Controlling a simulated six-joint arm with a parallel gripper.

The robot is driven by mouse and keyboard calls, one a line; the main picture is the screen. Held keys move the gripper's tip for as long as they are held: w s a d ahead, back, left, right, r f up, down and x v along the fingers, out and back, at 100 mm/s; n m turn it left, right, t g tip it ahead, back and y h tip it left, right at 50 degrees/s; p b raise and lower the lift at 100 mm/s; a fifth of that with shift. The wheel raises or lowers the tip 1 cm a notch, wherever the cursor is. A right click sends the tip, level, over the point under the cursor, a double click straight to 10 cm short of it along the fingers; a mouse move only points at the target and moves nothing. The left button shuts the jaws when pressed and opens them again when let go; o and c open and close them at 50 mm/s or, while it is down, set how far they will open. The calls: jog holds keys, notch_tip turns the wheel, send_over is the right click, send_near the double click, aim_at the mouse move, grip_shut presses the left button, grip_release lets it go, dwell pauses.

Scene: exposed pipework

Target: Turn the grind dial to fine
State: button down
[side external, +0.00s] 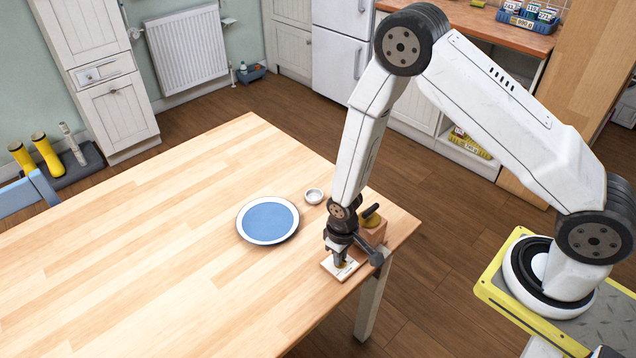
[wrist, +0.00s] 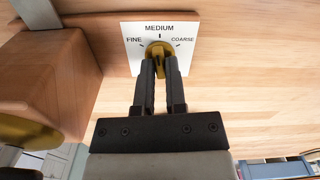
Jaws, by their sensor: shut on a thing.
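The grind dial is a small brass knob (wrist: 159,47) on a square white plate (wrist: 132,57) marked FINE at left, MEDIUM at top and COARSE at right in the wrist view. The plate (side external: 331,266) lies on the table near its right corner in the side view. My gripper (wrist: 160,62) points down at the plate and is shut on the knob, one finger on each side. The fingers hide much of the knob, and I cannot tell exactly which mark it points to.
A wooden coffee grinder (side external: 372,231) with a brass top and a crank stands close beside my gripper; its box (wrist: 55,65) is at left in the wrist view. A blue plate with a white rim (side external: 268,220) and a small pale bowl (side external: 314,196) lie left of my gripper. The table's left is clear.

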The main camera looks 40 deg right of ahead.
jog(key=n, duration=1)
jog(key=shift+n, duration=0.3)
dwell(0.4)
jog(key=c, duration=0.7)
grip_release()
jog(key=shift+r, duration=0.1)
jog(key=shift+r, duration=3.8)
